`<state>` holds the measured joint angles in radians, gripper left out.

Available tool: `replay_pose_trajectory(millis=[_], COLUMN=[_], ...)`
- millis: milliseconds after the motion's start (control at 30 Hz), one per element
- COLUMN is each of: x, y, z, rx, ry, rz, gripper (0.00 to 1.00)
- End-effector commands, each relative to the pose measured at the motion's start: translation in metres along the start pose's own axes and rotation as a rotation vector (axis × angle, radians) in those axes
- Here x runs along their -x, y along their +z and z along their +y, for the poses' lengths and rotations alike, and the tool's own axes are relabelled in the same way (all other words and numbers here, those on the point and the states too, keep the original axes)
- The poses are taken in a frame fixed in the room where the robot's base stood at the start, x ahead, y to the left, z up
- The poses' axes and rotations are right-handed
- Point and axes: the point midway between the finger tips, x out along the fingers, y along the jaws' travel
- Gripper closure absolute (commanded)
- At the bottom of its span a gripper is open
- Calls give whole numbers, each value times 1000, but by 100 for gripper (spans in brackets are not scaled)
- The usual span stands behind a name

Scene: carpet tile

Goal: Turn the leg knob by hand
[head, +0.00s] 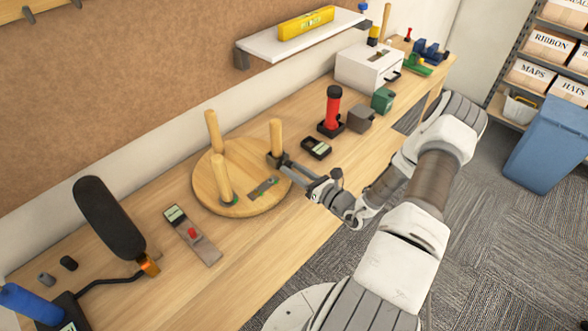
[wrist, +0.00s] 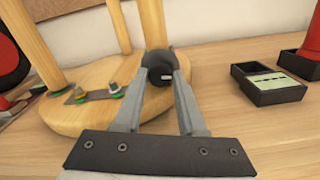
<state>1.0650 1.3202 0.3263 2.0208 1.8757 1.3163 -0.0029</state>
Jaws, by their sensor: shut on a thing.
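A round wooden stool seat (head: 212,190) lies on the bench with three wooden legs standing up from it. It also shows in the wrist view (wrist: 72,122). A dark knob (wrist: 158,62) sits at the foot of the right leg (head: 277,136). My gripper (head: 281,160) reaches in from the right at seat height. In the wrist view my gripper's two grey fingers (wrist: 163,78) are shut on the knob, one on each side. The leg behind the knob shows in the wrist view (wrist: 151,22); the knob hides its foot.
A grey plate with small fittings (head: 263,188) lies on the seat. A black tray (head: 316,148) is right of the stool, with a red-handled tool (head: 332,108) beyond.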

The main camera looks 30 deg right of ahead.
Motion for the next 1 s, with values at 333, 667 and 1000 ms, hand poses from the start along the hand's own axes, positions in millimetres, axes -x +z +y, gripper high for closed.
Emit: replay_pose_trajectory(millis=[333,667,1000], x=[0,0,22], y=[0,0,0], z=[0,0,-1], rx=[-20,-19,-19], ry=[-1,0,-3], rz=[1,1,0], gripper=[100,31,31])
